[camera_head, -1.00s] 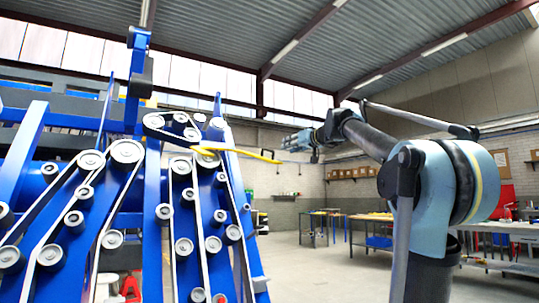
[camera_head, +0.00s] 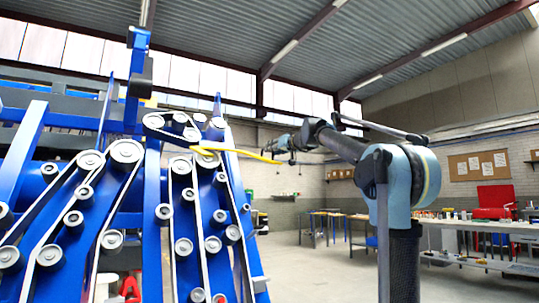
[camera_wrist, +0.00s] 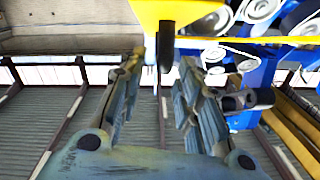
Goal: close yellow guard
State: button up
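The yellow guard (camera_head: 238,154) sticks out to the right from the upper part of the blue harvester chassis (camera_head: 190,215), raised and nearly level. My gripper (camera_head: 272,146) is at the guard's right, outer end, in the middle of the head view. In the wrist view the gripper (camera_wrist: 160,72) is open, its two fingers apart. A wide yellow part of the guard (camera_wrist: 178,12) with a dark piece under it shows just beyond and between the fingertips. I cannot tell whether the fingers touch it. In the head view the fingertips are too small to judge.
Belts and several pulleys (camera_head: 127,151) cover the chassis side at the left. Workbenches (camera_head: 480,232) with small items and a red box stand along the right wall. The floor between the chassis and the benches is clear.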

jog(key=shift+x, duration=2.05)
jog(key=shift+c, duration=0.2)
grip_shut()
